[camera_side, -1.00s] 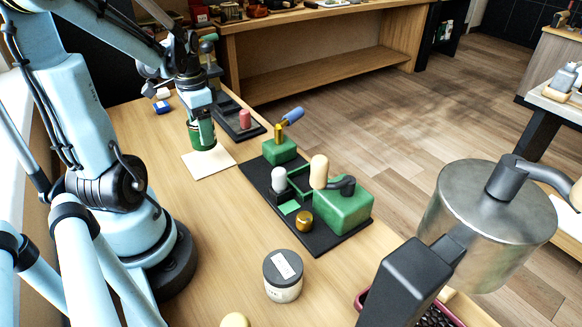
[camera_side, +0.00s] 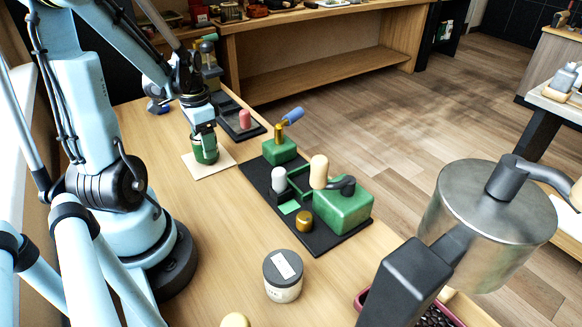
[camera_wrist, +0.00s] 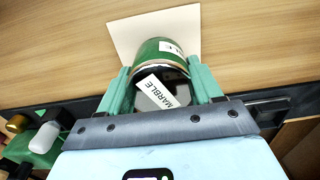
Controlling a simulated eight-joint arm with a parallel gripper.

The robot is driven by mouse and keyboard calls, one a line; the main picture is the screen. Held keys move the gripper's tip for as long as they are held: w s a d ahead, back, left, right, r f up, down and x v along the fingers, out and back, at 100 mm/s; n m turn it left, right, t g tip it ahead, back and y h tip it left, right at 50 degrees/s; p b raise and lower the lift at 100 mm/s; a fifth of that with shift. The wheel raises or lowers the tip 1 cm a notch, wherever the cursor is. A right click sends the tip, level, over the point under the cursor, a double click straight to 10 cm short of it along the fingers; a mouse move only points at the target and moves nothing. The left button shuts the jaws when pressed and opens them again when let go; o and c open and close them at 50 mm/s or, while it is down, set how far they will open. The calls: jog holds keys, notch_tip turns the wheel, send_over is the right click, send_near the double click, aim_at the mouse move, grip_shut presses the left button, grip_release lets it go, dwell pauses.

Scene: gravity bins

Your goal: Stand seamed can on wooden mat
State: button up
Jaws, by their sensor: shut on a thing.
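The seamed can (camera_side: 205,152) is green with a pale label. It stands upright over the pale wooden mat (camera_side: 224,160), near the mat's middle. Its base looks down on the mat, though I cannot tell for certain that it touches. My gripper (camera_side: 203,134) is shut on the can from above, with one green finger on each side in the wrist view (camera_wrist: 165,84).
A black board (camera_side: 327,236) with green blocks and knobs lies right of the mat. A dark tray with a pink peg (camera_side: 245,119) stands behind. A grey-lidded jar (camera_side: 283,283) is in front, near a large metal pot (camera_side: 482,222). The tabletop between mat and jar is clear.

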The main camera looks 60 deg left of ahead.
jog(key=shift+f, duration=0.45)
jog(key=o, duration=1.7)
jog(key=shift+r, duration=6.05)
